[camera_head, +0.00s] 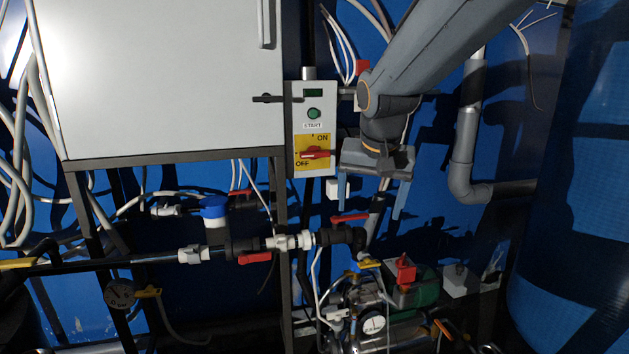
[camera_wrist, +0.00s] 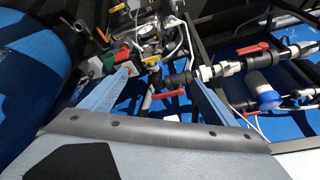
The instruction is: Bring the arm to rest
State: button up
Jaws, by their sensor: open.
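My arm (camera_head: 430,55) reaches in from the upper right and bends down at the wrist. My gripper (camera_head: 386,212) points downward, to the right of the control box and above the piping. Its two pale blue fingers are spread apart with nothing between them. In the wrist view, my gripper (camera_wrist: 162,78) also shows both fingers apart and empty, with pipes and valves beyond them. No contact between the fingers and the pipes is clear.
A control box (camera_head: 313,125) has a green START button and a red ON/OFF switch (camera_head: 315,154). Left of it is a white cabinet (camera_head: 165,75). Red-handled valves (camera_head: 350,218) and a pump (camera_head: 372,322) lie below. A large blue tank (camera_head: 580,200) stands at right.

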jog(key=s+d+f+n+g, duration=0.1)
jog(key=s+d+f, duration=0.3)
jog(key=s+f, duration=0.5)
jog(key=s+d+f+n+g, duration=0.1)
jog(key=s+d+f+g, duration=0.2)
jog(key=s+f, duration=0.6)
jog(key=s, duration=0.4)
jog(key=shift+s+d+n+g, duration=0.3)
jog(key=shift+s+d+n, duration=0.05)
jog(key=shift+n, duration=0.05)
jog(key=shift+c, duration=0.2)
